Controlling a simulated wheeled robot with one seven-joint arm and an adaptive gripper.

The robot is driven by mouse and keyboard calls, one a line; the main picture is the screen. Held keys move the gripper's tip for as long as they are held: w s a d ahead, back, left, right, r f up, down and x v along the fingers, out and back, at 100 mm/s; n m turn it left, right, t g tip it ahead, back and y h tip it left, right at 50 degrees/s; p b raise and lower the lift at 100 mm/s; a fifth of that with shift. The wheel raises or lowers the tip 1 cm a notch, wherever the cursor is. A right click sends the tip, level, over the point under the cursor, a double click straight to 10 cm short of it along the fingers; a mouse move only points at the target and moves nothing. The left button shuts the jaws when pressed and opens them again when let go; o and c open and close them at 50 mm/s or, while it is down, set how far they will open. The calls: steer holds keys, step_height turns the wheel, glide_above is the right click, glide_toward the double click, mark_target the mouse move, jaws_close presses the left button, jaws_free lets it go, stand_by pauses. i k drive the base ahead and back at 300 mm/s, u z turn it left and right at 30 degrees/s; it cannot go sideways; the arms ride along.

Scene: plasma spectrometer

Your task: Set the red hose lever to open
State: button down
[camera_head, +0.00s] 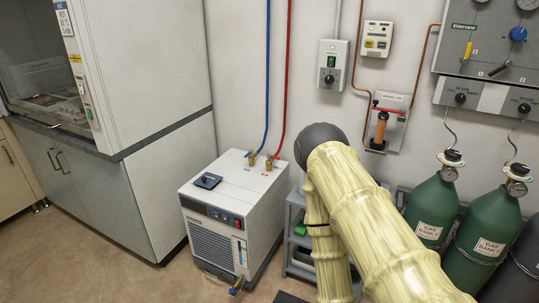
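A red hose (287,75) runs down the wall to a brass valve (269,164) on top of the white chiller box (217,188). A small red lever (276,157) shows at this valve; it is too small to tell its setting. A blue hose (267,75) runs to a second brass valve (251,160) just left of it, with a small blue lever. My arm, in a pale yellow sleeve, rises from the lower right, bends at a dark joint right of the valves and goes down again. My gripper is not in view.
A fume hood on a grey cabinet (95,190) stands left of the chiller. A grey shelf cart (298,220) is beside the chiller, partly behind my arm. Green gas tanks (433,212) stand at the right. Floor (110,270) is clear at the front left.

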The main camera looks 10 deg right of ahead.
mark_target(268, 157)
steer(key=u, duration=0.15)
steer(key=i, duration=1.65)
steer(key=z, duration=0.25)
